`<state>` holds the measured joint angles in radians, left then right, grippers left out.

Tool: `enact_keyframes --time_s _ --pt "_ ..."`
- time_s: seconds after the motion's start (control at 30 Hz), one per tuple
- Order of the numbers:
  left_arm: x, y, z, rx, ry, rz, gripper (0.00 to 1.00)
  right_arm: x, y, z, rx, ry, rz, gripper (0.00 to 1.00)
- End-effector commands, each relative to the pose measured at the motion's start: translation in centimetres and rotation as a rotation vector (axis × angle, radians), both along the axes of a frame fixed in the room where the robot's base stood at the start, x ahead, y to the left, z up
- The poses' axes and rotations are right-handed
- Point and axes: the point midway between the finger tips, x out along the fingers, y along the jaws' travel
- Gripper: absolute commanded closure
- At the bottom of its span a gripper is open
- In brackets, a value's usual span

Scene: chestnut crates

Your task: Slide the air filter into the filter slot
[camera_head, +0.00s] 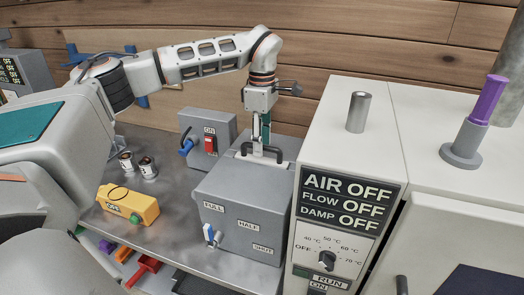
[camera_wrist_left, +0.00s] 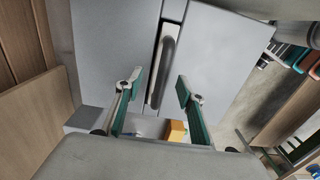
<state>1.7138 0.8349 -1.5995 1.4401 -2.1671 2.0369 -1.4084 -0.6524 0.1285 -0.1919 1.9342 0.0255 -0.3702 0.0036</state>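A grey damper box (camera_head: 240,205) stands on the bench, with a light-edged slot in its top. A dark handle (camera_head: 279,152) stands up at this slot, and I take it to be the air filter's handle; the filter's body is hidden, apparently down in the box. In the left wrist view the handle (camera_wrist_left: 168,62) shows as a long rounded bar lying along the slot. My left gripper (camera_head: 262,143) points down just above the handle. In the wrist view its green-padded fingers (camera_wrist_left: 158,88) are apart, one on each side of the bar's line, with visible gaps. My right gripper is out of view.
The white cabinet (camera_head: 320,130) with an AIR OFF, FLOW OFF, DAMP OFF panel (camera_head: 347,202) stands close to the right. A grey box with a red ON switch (camera_head: 210,144) is behind. A yellow box (camera_head: 128,205) and two small canisters (camera_head: 147,167) stand left.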

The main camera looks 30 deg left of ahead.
Motion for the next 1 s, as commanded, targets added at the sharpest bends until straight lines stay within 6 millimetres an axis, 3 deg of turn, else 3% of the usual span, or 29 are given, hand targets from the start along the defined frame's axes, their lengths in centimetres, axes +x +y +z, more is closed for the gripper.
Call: enact_keyframes --time_s 0.2,0.4,1.0 --pt "0.1 0.0 4.8 -0.001 -0.005 0.0 0.61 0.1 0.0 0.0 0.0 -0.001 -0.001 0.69" --pt "0.0 0.0 7.5 0.0 -0.003 0.001 0.61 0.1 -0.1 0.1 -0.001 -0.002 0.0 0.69" --pt "0.0 0.0 8.3 -0.001 -0.002 0.0 0.61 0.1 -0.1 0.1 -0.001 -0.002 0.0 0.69"
